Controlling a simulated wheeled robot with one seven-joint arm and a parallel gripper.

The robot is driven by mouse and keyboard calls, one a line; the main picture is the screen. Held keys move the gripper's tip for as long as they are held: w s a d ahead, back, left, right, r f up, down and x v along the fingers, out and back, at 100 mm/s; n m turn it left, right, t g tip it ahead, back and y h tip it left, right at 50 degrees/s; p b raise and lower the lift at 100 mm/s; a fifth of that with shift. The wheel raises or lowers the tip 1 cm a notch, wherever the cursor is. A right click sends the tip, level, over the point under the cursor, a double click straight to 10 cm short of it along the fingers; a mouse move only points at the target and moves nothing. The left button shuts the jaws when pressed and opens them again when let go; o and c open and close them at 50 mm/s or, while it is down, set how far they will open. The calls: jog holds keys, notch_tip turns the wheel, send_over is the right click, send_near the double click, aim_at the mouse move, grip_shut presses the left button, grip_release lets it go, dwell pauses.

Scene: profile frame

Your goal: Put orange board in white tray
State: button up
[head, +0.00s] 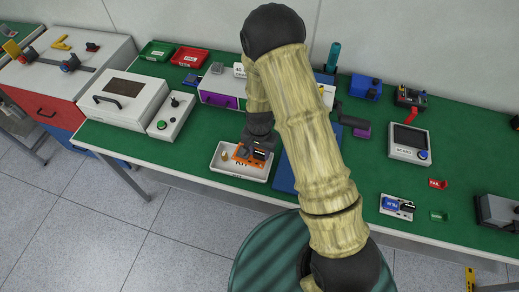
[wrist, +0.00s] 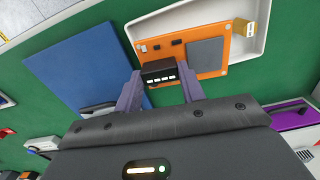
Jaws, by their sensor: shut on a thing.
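The orange board (head: 243,153) is inside the white tray (head: 227,173) in the head view, toward its right side. In the wrist view the orange board (wrist: 210,40) lies within the rim of the white tray (wrist: 262,18), with a grey square and a black block on it. My gripper (wrist: 160,82) is shut on the black block at the board's edge. In the head view my gripper (head: 260,145) is over the tray, partly hidden by my arm. Whether the board rests fully on the tray floor cannot be told.
A small brass-coloured piece (head: 225,156) is at the tray's left. A blue mat (head: 284,178) lies right of the tray. A white box with a purple drawer (head: 220,100) stands behind. A control box (head: 170,118) is left. Green table is clear around the tray's front.

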aim_at(260, 161)
jog(key=shift+f+b, duration=1.8)
jog(key=shift+f, duration=1)
jog(key=shift+f+b, duration=0.4)
jog(key=shift+f, duration=0.15)
jog(key=o, duration=1.1)
notch_tip(260, 161, up, 17)
jog(key=shift+r+b, duration=0.2)
jog(key=shift+b, duration=0.55)
